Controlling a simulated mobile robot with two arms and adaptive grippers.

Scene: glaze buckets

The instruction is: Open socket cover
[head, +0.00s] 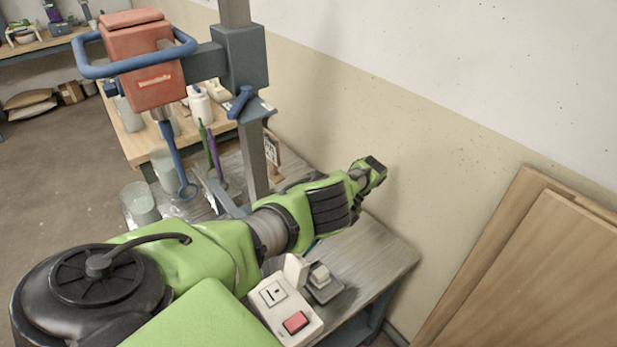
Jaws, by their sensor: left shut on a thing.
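My left arm crosses the view from the lower left, and its gripper (372,172) is at the beige wall, above the far side of the metal table. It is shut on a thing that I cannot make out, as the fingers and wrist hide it. A white socket and switch box (272,292) with a red rocker switch (295,322) is near the table's front, well below the gripper. A small white upright piece (296,268) is at its back edge; I cannot tell whether it is a cover. My right gripper is not in view.
A red mixer head (144,75) with a blue guard handle hangs on a grey column (240,55). The metal table (385,245) holds a grey block (322,280) and buckets (140,203). Wooden boards (530,260) lean on the wall at the right.

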